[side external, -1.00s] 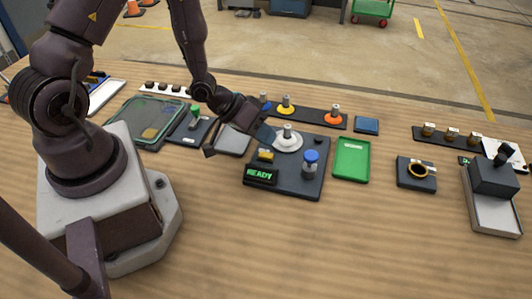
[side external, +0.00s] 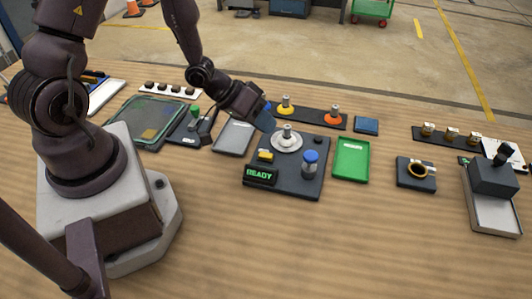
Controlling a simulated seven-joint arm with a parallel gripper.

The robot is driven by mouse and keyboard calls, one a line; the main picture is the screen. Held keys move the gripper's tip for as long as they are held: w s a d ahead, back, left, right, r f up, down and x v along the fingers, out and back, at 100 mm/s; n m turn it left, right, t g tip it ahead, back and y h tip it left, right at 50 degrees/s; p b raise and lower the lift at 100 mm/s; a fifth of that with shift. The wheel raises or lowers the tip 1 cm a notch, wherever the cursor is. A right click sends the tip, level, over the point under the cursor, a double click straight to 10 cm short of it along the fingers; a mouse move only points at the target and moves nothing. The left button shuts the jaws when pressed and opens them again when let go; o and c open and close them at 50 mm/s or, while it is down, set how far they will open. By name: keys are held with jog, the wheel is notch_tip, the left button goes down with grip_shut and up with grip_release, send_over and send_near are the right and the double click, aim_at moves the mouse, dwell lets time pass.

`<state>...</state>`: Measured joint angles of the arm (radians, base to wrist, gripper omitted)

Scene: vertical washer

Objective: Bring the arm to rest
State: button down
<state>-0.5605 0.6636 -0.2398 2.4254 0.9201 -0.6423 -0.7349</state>
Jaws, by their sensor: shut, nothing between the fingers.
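My gripper (side external: 264,119) hangs at the end of my arm, above the back left of the dark station plate (side external: 312,186). It is shut and empty, apart from the white round washer seat (side external: 287,141) with its metal post. The station also bears a yellow block (side external: 265,155), a blue-topped cylinder (side external: 310,164) and a display (side external: 261,176) that reads READY in green. My gripper and wrist hide part of the row behind.
A dark strip (side external: 310,114) with yellow and orange bases stands behind the station. A green tray (side external: 351,160) and a dark block with a ring (side external: 416,172) lie to the right. A grey tray (side external: 234,137) lies left. The front table is clear.

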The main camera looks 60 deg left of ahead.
jog(key=shift+s+a+f+m+g+y, duration=0.4)
jog(key=shift+s+a+f+g+y, duration=0.3)
jog(key=shift+s+a+f+g, duration=0.3)
jog(key=s+a+r+g+y, duration=0.4)
jog(key=s+a+r+y, duration=0.15)
jog(key=r, duration=0.25)
jog(key=s+d+r+t+h, duration=0.1)
jog(key=s+d+r+t, duration=0.1)
jog(key=r, duration=0.7)
jog(key=s+d+r+m+t+h, duration=0.1)
jog(key=s+d+r, duration=0.4)
jog(key=r, duration=0.5)
jog(key=shift+d+r+m+t, duration=0.2)
jog(key=shift+d+m+t, duration=0.15)
jog(key=shift+d, duration=0.55)
